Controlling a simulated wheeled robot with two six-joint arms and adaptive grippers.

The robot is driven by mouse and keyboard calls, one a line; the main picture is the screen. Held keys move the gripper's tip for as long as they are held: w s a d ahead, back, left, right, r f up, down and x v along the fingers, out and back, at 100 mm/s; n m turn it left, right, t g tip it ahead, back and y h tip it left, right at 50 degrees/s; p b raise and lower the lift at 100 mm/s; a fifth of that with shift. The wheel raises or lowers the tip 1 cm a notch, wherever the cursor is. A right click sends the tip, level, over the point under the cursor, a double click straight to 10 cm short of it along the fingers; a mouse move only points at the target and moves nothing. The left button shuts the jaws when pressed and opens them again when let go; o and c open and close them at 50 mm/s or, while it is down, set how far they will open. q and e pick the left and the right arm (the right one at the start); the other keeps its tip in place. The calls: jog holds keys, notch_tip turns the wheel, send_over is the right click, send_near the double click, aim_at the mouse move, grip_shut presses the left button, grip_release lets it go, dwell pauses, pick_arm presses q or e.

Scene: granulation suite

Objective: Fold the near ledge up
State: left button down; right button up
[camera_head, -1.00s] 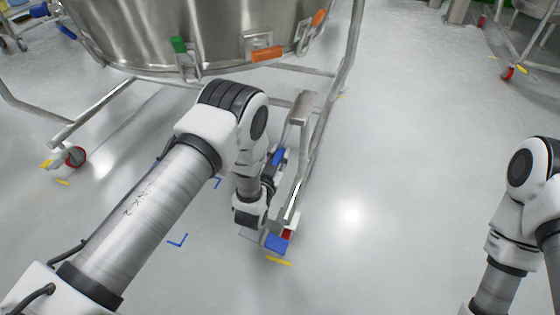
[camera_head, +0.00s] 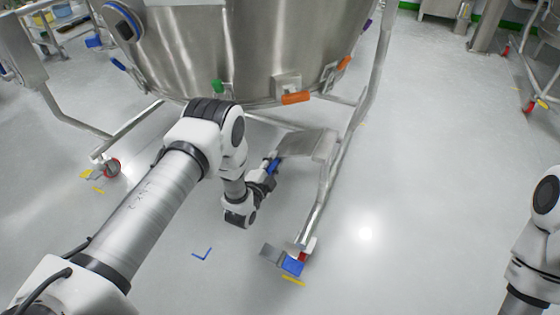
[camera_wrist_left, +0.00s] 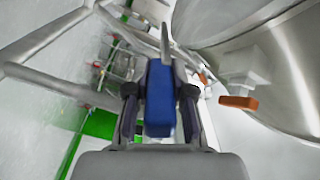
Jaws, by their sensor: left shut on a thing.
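The near ledge (camera_head: 312,144) is a flat grey metal plate on the right side rail of the vessel's frame, its broad face showing in the head view. It stands out to the left of the rail. My left gripper (camera_head: 269,169) is at its left end, shut on the blue grip (camera_head: 273,163). In the left wrist view the blue grip (camera_wrist_left: 160,102) sits between both fingers, with the ledge (camera_wrist_left: 165,45) nearly edge-on beyond it. The ledge's hinge is not clear. Only part of my right arm shows; its gripper is out of view.
A large steel vessel (camera_head: 245,55) with coloured latches stands above the frame. A caster with a blue pedal (camera_head: 292,266) is below the near end of the side rail (camera_head: 325,190).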

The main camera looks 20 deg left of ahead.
pick_arm(q)
jog(key=r+m+p, duration=0.2)
jog(key=a+r+m+p, duration=0.1)
jog(key=r+p, duration=0.1)
jog(key=shift+a+r+m, duration=0.15)
jog(key=shift+r+m, duration=0.1)
jog(key=shift+m, duration=0.15)
jog(key=shift+w+r+p, duration=0.1)
jog(key=shift+r+p, duration=0.5)
jog(key=shift+p, duration=0.25)
jog(key=c, duration=1)
grip_release()
jog(key=shift+s, duration=0.4)
jog(key=s, duration=1.1)
jog(key=shift+s+a, duration=0.15)
